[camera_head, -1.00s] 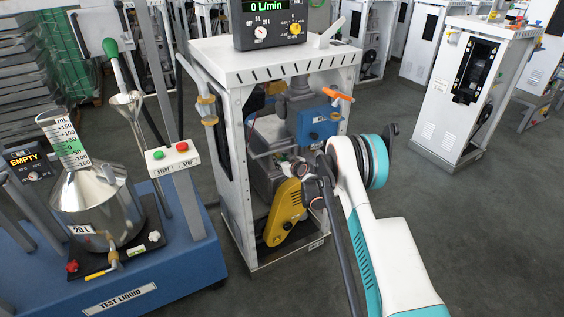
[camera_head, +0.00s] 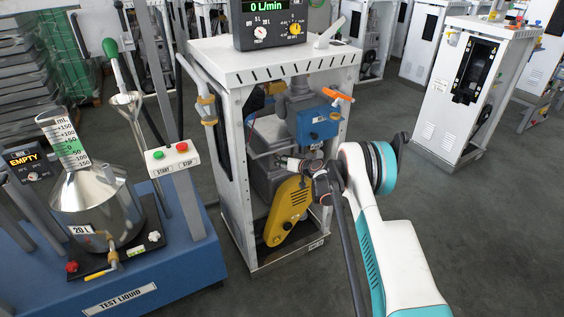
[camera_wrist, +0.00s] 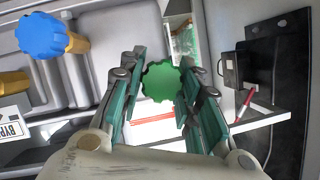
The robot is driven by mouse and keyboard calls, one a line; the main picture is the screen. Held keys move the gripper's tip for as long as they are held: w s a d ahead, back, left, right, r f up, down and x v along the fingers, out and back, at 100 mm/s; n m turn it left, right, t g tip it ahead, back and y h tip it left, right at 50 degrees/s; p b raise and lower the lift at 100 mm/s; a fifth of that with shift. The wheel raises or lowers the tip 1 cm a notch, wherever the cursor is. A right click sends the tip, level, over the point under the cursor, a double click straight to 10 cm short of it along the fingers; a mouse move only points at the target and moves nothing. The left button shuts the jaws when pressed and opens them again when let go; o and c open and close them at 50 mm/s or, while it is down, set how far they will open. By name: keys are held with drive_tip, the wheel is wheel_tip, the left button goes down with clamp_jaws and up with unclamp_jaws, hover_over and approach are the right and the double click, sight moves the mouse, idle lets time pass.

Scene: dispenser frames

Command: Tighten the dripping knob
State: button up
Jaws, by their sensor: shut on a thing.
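A green scalloped knob (camera_wrist: 160,81) sits between the two fingers of my gripper (camera_wrist: 162,68) in the wrist view. The fingers are closed in on its sides. A blue scalloped knob (camera_wrist: 41,35) on a brass stem stands apart to the left. In the head view, my gripper (camera_head: 318,168) is at the open side of the white dispenser frame (camera_head: 236,185), beside the yellow guard (camera_head: 288,208). The held knob cannot be made out there. No drip is visible.
A blue unit (camera_head: 318,124) and an orange handle (camera_head: 338,95) are above my gripper. A plate marked BYPASS (camera_wrist: 14,128) is at the wrist view's left. A red-tipped item (camera_wrist: 245,102) is at the right. The test liquid stand (camera_head: 150,290) is left of the frame.

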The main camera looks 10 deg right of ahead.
drive_tip(key=shift+o, duration=0.2)
drive_tip(key=m+y, duration=0.2)
drive_tip(key=shift+m, duration=0.4)
drive_tip(key=shift+d, duration=0.1)
drive_tip(key=shift+c, duration=0.2)
idle(0.6)
drive_tip(key=o, duration=1.1)
drive_tip(key=v, duration=1.2)
drive_tip(key=shift+f, duration=0.1)
